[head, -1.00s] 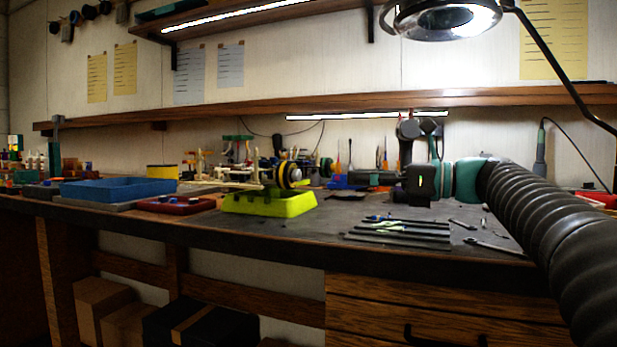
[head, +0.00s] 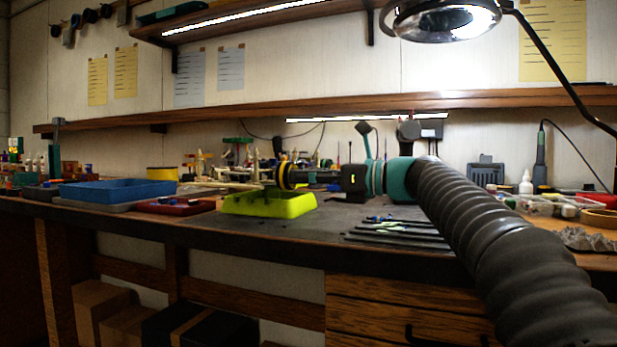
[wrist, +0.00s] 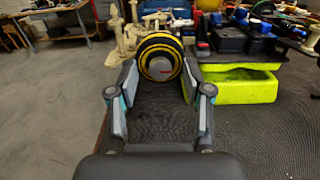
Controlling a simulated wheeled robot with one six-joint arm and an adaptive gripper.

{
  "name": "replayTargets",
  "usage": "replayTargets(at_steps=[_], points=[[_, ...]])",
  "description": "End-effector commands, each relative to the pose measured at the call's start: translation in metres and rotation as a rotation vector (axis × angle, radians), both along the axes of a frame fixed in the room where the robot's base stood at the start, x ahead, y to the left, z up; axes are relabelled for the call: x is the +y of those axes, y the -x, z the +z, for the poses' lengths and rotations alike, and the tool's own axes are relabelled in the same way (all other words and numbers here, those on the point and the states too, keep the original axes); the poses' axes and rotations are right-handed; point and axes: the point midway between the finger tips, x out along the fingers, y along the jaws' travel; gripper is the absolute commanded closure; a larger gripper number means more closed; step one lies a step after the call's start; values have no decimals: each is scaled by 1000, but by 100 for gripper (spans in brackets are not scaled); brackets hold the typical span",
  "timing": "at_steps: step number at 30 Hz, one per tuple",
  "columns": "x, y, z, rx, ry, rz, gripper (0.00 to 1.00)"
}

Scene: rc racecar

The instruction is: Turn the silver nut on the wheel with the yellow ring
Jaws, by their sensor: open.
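The wheel with the yellow ring (head: 284,176) is on the car at the workbench's middle, above a lime-green tray (head: 268,205). In the wrist view the black wheel (wrist: 147,45) faces me with its yellow ring. A grey hub (wrist: 158,68) with a small red mark is at its centre; the silver nut's shape is too small to make out. My gripper (wrist: 159,80) is open, its two fingers on either side of the wheel's face in that view.
The lime-green tray also shows right of my fingers in the wrist view (wrist: 240,88). A blue tray (head: 118,188) and a dark red tray (head: 175,206) lie left. Several dark tools (head: 395,233) lie on the bench below my arm. The lamp (head: 445,18) hangs above.

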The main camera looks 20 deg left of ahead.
Motion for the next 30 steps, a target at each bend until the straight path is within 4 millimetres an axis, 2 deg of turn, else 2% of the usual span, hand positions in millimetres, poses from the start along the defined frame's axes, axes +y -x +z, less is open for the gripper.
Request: replayTargets(at_steps=[2, 8, 9, 20, 30], points=[[0, 0, 0, 0, 0, 0, 50], [0, 0, 0, 0, 0, 0, 98], [0, 0, 0, 0, 0, 0, 100], [0, 0, 0, -38, 3, 0, 100], [0, 0, 1, -258, 21, 0, 100]])
